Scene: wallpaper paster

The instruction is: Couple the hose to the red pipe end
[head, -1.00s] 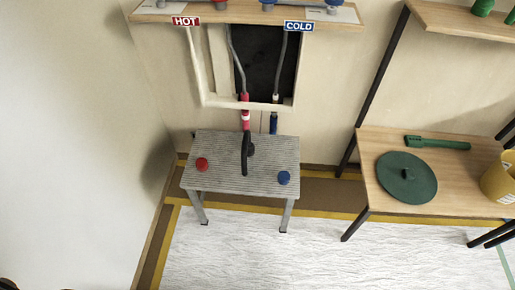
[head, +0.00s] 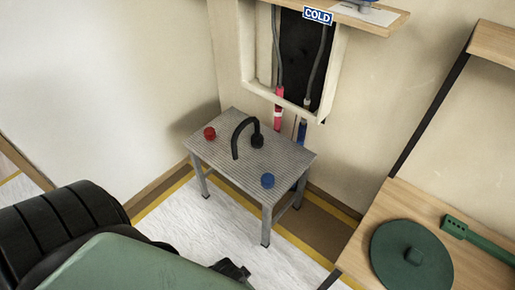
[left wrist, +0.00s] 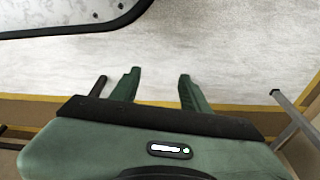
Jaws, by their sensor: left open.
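The black hose (head: 238,134) stands in an arch on the small grey table, with a thick black end (head: 257,140) at its right. The red pipe end (head: 278,118) hangs down the wall behind the table. The hose and the red pipe are apart. My left arm comes in at the bottom left of the head view, in front of the table; its fingers are hard to make out there. In the left wrist view my left gripper (left wrist: 158,84) is open and empty over white floor covering. My right gripper is not in view.
The grey table (head: 225,157) also holds a red cap (head: 209,133) and a blue cap (head: 267,180). A blue pipe end (head: 302,131) hangs right of the red one. A wooden table (head: 360,235) with a green disc (head: 411,256) stands at the right.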

